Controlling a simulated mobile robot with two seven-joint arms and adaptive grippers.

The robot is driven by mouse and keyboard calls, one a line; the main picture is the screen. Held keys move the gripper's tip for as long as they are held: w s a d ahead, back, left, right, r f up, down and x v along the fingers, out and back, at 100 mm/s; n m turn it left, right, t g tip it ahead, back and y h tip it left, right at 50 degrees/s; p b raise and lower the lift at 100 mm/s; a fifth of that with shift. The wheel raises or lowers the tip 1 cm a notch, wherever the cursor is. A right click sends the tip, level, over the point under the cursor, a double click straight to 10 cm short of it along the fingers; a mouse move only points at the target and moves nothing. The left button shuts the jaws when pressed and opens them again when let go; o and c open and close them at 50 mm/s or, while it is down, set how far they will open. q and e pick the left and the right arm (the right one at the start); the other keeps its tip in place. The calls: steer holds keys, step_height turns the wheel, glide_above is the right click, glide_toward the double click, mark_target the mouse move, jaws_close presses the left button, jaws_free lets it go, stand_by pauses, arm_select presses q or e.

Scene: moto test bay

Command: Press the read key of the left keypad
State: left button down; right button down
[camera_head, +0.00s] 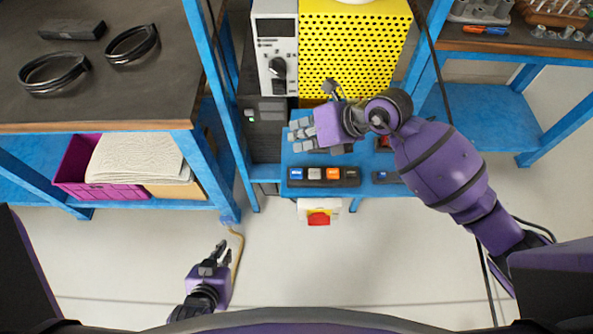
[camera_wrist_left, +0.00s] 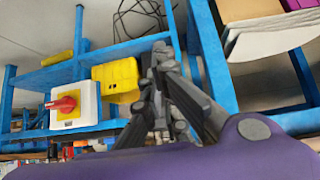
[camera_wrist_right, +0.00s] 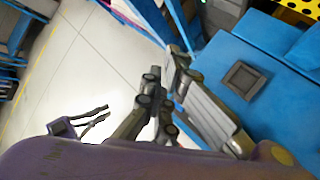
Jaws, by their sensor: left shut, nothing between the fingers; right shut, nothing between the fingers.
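A dark key strip (camera_head: 323,185) lies on the blue shelf front in the head view, with blue, grey, orange and dark keys in a row. Key labels are too small to read. Another dark panel (camera_head: 385,177) with a blue key lies to its right, partly hidden by my right arm. My right gripper (camera_head: 298,135) is over the blue shelf, behind the strip and apart from it. It is shut and empty; it also shows in the right wrist view (camera_wrist_right: 185,85). My left gripper (camera_head: 222,254) is shut and empty over the floor, lower left of the strip.
A white box with a red switch (camera_head: 318,217) sticks out below the strip. A yellow perforated housing (camera_head: 355,50) and grey instrument (camera_head: 277,80) stand behind. A blue post (camera_head: 222,90) and a wooden-topped bench (camera_head: 100,95) are at left. The floor in front is clear.

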mark_target(297, 173)
arm_select(q)
steer(key=shift+s+f, duration=0.1)
arm_select(e)
steer(key=shift+f, duration=0.15)
